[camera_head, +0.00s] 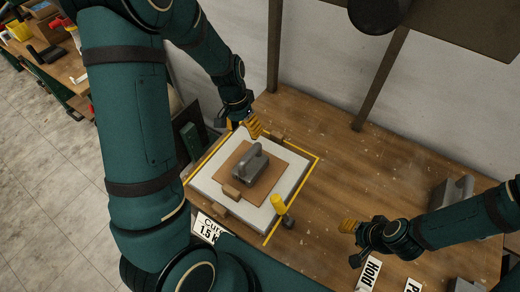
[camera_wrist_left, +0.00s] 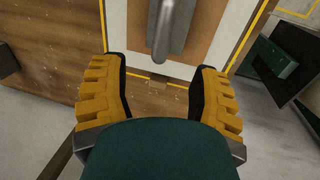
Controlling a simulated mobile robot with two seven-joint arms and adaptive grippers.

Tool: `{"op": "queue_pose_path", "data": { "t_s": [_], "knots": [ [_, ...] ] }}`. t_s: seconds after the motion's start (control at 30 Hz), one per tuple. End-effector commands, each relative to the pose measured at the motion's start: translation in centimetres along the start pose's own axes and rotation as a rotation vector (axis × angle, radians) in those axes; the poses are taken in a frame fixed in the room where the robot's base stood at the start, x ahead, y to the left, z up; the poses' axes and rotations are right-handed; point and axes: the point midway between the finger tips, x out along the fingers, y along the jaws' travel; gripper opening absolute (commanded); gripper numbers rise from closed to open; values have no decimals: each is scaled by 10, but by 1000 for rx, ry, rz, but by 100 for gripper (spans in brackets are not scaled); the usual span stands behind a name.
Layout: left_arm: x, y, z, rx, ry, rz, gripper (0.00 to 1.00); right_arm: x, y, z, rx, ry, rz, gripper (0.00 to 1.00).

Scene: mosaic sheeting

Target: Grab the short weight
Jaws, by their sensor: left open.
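A low grey weight with a bar handle (camera_head: 250,165) sits on a brown square board (camera_head: 272,165) on a white slab. Its grey handle shows at the top of the left wrist view (camera_wrist_left: 172,30). Another grey weight (camera_head: 455,190) stands at the right, partly hidden behind my right arm; which one is the short weight is not certain. My left gripper (camera_head: 243,126) is open and empty at the far edge of the slab, and its spread yellow fingers show in the left wrist view (camera_wrist_left: 157,78). My right gripper (camera_head: 349,227) is above the table's right part; its opening cannot be made out.
The white slab (camera_head: 206,187) lies inside a yellow outline, with small wooden blocks (camera_head: 231,193) at its edges. Labels (camera_head: 370,272) lie along the front. The table's back right (camera_head: 370,165) is clear.

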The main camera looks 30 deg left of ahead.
Motion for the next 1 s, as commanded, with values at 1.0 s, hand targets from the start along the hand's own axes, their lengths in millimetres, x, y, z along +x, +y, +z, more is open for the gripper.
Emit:
{"op": "queue_pose_path", "data": {
  "t_s": [1.0],
  "knots": [
    [128,-5,2,0,-3,1,61,13,4,2,0,-1,3,47]
  ]
}}
